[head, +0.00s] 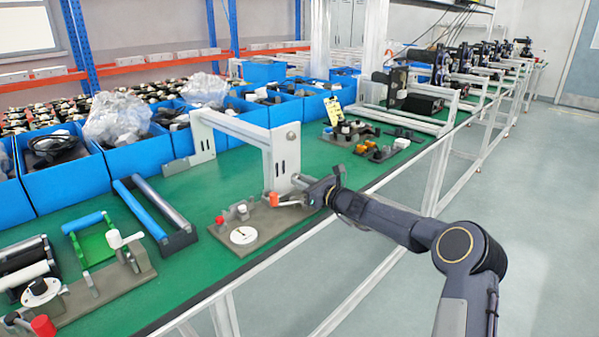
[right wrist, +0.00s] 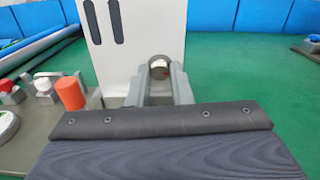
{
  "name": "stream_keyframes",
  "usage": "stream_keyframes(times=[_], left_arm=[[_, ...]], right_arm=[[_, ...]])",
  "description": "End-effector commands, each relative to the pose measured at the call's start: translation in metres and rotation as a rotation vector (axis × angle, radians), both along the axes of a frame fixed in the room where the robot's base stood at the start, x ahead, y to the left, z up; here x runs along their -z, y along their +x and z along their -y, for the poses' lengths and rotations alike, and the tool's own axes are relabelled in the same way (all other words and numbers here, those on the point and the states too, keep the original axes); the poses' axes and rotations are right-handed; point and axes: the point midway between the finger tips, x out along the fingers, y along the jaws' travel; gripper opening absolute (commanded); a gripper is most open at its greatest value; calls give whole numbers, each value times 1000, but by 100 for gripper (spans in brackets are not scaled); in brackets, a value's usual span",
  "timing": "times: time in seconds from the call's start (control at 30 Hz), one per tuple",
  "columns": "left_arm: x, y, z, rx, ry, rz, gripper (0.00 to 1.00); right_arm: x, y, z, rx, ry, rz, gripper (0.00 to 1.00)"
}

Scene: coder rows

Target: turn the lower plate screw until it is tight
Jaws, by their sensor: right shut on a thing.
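The light grey upright plate (head: 281,160) stands at the end of a bracket on the green bench. One round screw head (head: 291,135) shows on its upper part in the head view. The lower plate screw (right wrist: 159,66), a silvery round head with a small red mark, shows low on the plate in the right wrist view. My right gripper (head: 297,184) is at the plate's lower part. In the right wrist view its two fingers (right wrist: 157,74) are shut on the lower screw, one on each side. In the head view the gripper hides this screw. My left gripper is not in view.
A grey fixture with a white dial (head: 243,236) and an orange-red cylinder (head: 274,199) stand close beside my right gripper. Blue bins (head: 65,180) line the back. A blue-railed frame (head: 180,240) lies to the left. Green bench (right wrist: 245,80) is clear right of the plate.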

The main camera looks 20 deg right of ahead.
Motion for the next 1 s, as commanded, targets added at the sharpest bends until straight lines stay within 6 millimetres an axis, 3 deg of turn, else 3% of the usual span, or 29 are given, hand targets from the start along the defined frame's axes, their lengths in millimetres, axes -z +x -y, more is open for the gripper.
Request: stream_keyframes(times=[0.03, 0.17, 0.47, 1.0], left_arm=[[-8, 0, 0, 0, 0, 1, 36], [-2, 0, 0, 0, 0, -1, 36], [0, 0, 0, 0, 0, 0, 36], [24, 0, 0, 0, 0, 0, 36]], right_arm=[[-2, 0, -1, -2, 29, -17, 20], [1, 0, -1, -1, 20, -11, 35], [1, -2, 1, 0, 18, -9, 35], [2, -39, 20, 1, 17, -8, 35]])
